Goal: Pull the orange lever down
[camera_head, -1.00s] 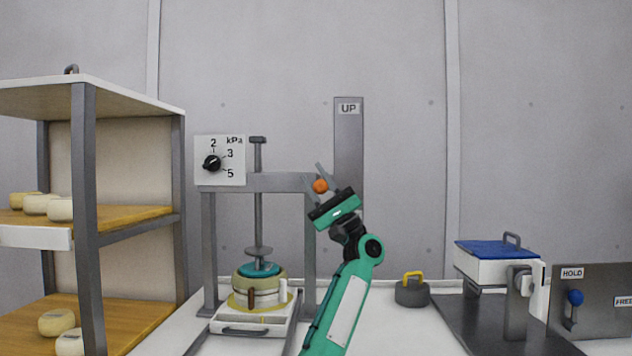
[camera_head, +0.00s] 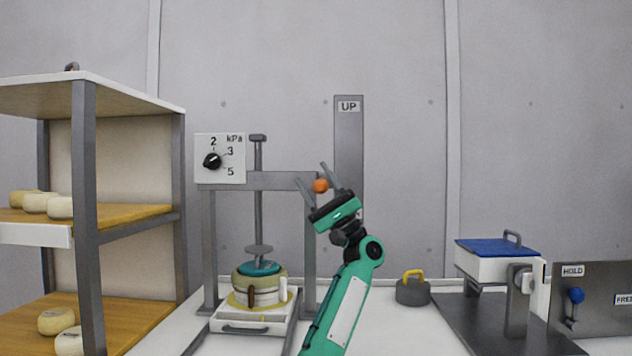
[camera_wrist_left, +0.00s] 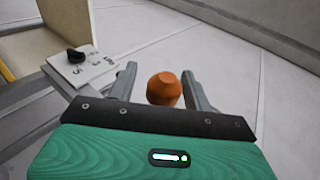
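The orange lever shows as a round orange knob (camera_head: 320,186) in front of a tall grey plate marked UP (camera_head: 349,130), near the right end of the press frame's crossbar. Its stem is hidden. My left gripper (camera_head: 313,175) is green with grey fingers and is spread open around the knob, pointing up and left. In the left wrist view the orange knob (camera_wrist_left: 163,88) sits between the two open fingers (camera_wrist_left: 158,72), with a gap visible on each side. My right gripper is not in view.
The press (camera_head: 275,181) carries a kPa dial (camera_head: 235,177) and stands over a cheese mould (camera_head: 258,290). A cheese shelf (camera_head: 85,170) is at left. A weight with yellow handle (camera_head: 412,292) and a blue-topped box (camera_head: 495,262) are at right. White table between is clear.

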